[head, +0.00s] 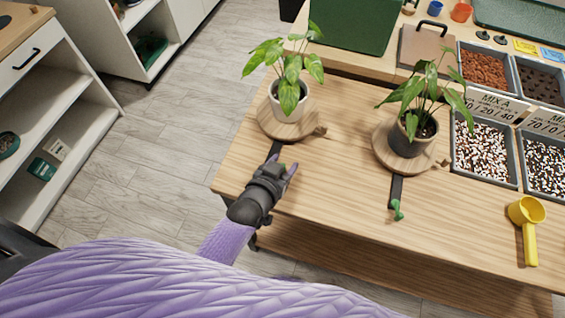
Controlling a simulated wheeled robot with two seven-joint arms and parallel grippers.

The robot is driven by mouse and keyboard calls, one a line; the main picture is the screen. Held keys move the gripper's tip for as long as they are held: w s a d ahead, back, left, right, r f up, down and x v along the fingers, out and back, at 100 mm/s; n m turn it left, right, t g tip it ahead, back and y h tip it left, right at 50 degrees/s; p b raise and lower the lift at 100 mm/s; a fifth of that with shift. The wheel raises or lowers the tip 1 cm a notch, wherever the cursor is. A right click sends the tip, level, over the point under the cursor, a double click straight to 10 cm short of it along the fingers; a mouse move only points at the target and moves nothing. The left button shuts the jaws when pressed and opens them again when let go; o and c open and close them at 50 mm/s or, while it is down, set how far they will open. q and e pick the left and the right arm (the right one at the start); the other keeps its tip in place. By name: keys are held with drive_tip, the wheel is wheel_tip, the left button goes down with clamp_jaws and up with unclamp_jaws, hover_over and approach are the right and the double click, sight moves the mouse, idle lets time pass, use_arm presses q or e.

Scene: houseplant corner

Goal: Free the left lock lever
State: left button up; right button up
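The left lock lever (275,149) is a dark bar running from the left round wooden stand (266,124) toward the table's front edge. My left gripper (282,164) is at the lever's near end. Its two purple fingertips look apart, with a bit of green knob showing between them; contact with the knob cannot be made out. The gripper body hides most of this end. The right lock lever (396,190), with a green knob at its near end, extends from the right round wooden stand (381,146). My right gripper is not in view.
Substrate trays (484,183) and a yellow scoop (528,212) are at the right. The wooden table (335,185) is clear between the levers.

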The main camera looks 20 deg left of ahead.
use_arm(q)
drive_tip(key=shift+s+a+r+p, duration=0.1)
drive_tip(key=shift+s+r+p, duration=0.1)
drive_tip(key=shift+s+p, duration=0.15)
drive_tip(key=p+v, duration=0.3)
drive_tip(key=v, duration=0.5)
drive_tip(key=shift+s+r, duration=0.15)
drive_tip(key=shift+s, duration=0.4)
drive_tip(key=shift+r, duration=0.1)
